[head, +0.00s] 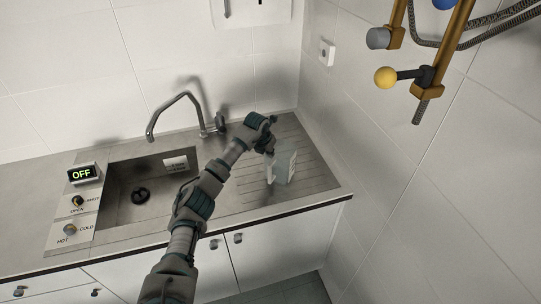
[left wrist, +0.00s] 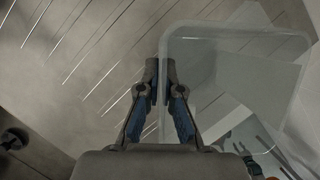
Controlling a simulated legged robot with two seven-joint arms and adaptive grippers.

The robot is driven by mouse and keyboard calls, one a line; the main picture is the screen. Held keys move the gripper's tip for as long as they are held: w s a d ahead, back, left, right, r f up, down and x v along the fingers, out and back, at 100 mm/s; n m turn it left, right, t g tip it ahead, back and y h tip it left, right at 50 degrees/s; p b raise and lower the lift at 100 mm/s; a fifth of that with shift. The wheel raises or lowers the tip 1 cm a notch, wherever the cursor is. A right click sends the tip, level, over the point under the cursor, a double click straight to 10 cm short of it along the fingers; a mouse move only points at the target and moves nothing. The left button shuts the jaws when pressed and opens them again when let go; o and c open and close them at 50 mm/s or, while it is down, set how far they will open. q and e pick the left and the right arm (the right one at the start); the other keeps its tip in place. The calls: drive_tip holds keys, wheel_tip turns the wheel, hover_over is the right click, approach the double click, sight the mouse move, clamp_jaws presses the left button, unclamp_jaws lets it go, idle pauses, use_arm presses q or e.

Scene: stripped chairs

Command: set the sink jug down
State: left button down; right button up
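The sink jug (head: 283,167) is a clear, boxy vessel, upright over the ribbed drainboard (head: 312,178) right of the basin. Whether its base touches the drainboard cannot be told. My left gripper (head: 270,147) is at the jug's upper left edge. In the left wrist view the fingers of my left gripper (left wrist: 161,78) are close together with the near wall of the jug (left wrist: 235,32) between them, and the jug's open top spreads to the right. My right gripper is in neither view.
The sink basin (head: 148,190) lies left of the drainboard, with a curved tap (head: 178,98) behind it. An OFF display (head: 82,174) and two knob panels stand on the left counter. The tiled wall closes the right side. Pipes with a yellow knob (head: 385,77) hang upper right.

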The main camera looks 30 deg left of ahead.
use_arm(q)
drive_tip(key=c, duration=1.3)
unclamp_jaws()
drive_tip(key=v, duration=1.2)
drive_tip(key=shift+r, duration=0.15)
drive_tip(key=shift+a, duration=0.1)
